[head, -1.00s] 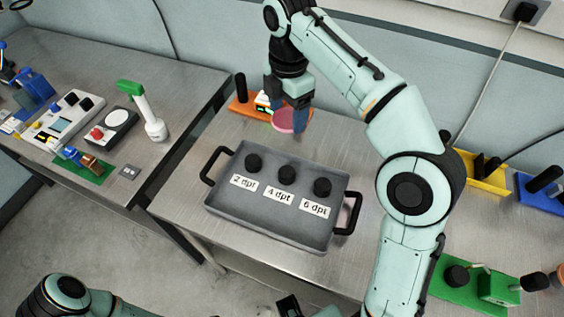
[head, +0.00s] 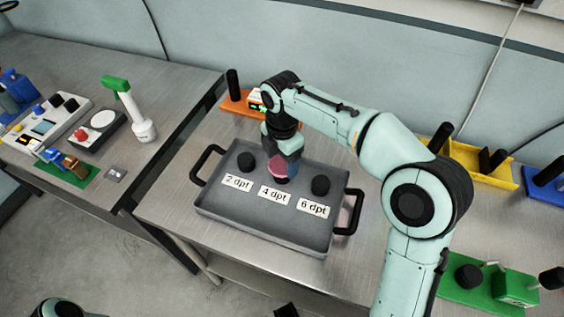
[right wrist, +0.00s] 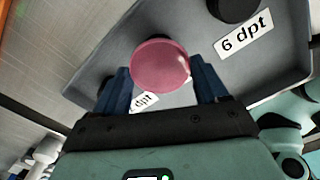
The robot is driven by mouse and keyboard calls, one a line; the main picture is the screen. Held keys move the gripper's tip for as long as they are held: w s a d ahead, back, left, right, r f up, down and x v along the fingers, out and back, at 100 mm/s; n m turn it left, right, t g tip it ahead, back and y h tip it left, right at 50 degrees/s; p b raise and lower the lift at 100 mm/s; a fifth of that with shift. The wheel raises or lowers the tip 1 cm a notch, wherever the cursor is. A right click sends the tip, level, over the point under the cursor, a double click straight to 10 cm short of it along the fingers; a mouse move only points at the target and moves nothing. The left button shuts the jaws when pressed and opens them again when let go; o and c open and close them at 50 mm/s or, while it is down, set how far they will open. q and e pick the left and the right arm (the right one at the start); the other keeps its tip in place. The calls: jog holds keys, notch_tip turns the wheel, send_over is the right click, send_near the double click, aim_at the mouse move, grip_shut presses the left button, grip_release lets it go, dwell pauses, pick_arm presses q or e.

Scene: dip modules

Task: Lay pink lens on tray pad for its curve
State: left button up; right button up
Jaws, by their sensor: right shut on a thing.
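My right gripper (head: 282,165) is shut on the pink lens (head: 278,168), a round translucent disc. The right wrist view shows the lens (right wrist: 160,66) between the two blue fingers. The lens is over the grey tray (head: 260,228), at the middle pad's place behind the "4 dpt" label (head: 274,196). The gripper and lens hide that pad, and I cannot tell whether the lens touches it. The black pad (head: 246,161) behind "2 dpt" and the black pad (head: 320,186) behind "6 dpt" show bare. My left gripper is not clearly in view.
The tray has black handles at both ends, one on the right (head: 349,213). An orange holder (head: 236,102) with a lit display stands behind it. Yellow, blue and green fixtures stand on the right. A separate bench with instruments is on the left.

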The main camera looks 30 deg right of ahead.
aim_at(282, 165)
jog(key=shift+f, duration=0.5)
jog(key=shift+f, duration=0.2)
jog(key=o, duration=1.1)
jog(key=shift+r, duration=0.15)
notch_tip(282, 165, up, 12)
jog(key=p, duration=0.3)
